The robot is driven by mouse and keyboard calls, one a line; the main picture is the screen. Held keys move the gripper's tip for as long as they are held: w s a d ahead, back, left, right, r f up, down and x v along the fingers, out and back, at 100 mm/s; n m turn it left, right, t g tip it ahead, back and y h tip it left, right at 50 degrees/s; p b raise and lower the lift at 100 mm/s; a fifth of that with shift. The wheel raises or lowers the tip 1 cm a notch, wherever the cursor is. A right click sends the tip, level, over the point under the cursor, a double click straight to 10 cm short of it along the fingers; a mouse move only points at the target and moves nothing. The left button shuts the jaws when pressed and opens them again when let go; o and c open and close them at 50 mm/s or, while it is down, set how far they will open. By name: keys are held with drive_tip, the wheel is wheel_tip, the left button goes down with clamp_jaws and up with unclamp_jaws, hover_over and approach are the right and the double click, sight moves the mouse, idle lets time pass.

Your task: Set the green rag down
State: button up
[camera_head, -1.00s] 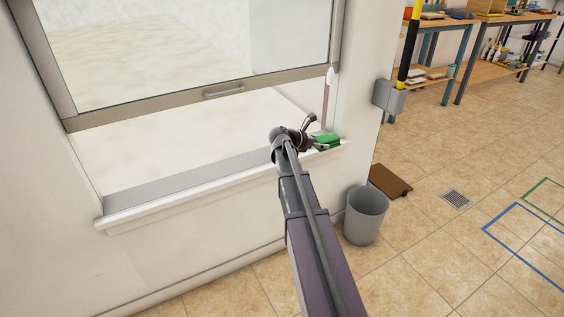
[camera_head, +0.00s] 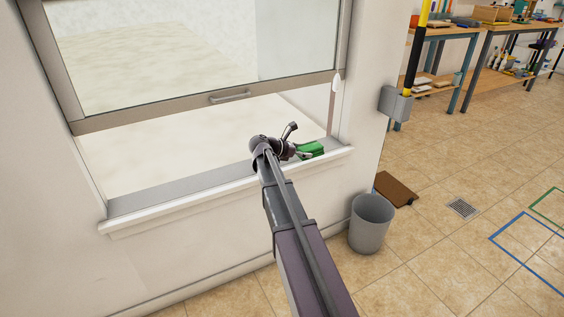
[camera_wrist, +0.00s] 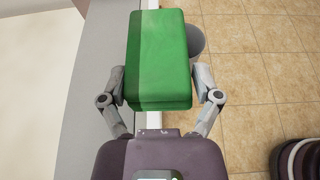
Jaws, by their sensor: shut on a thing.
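The green rag (camera_head: 311,149) is a folded green block at the window sill. It also shows in the wrist view (camera_wrist: 160,58), where it fills the space between my two fingers. My gripper (camera_wrist: 160,90) is shut on its near end, one finger on each side. In the head view my gripper (camera_head: 296,152) is over the sill (camera_head: 215,200), with the rag extending to the right of it. Whether the rag touches the sill or is just above it I cannot tell.
The sash window (camera_head: 195,103) is raised above the opening. A grey bin (camera_head: 370,225) stands on the floor below, with a brown board (camera_head: 398,188) beside it. A grey wall bracket (camera_head: 394,103) holds a yellow and black pole. The sill left of my gripper is clear.

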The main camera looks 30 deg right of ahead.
hover_over(282, 166)
drive_tip(key=s+d, duration=0.1)
drive_tip(key=d, duration=0.2)
drive_tip(key=shift+a+f, duration=0.25)
drive_tip(key=shift+w+a, duration=0.15)
drive_tip(key=shift+a, duration=0.3)
drive_tip(key=shift+w+a+f+b, duration=0.3)
drive_tip(key=shift+a+f+b, duration=0.55)
drive_tip(key=shift+b, duration=0.15)
drive_tip(key=shift+f+b, duration=0.85)
drive_tip(key=shift+b, duration=0.05)
drive_tip(key=shift+f, duration=0.2)
drive_tip(key=o, duration=0.8)
drive_tip(key=shift+r, duration=0.1)
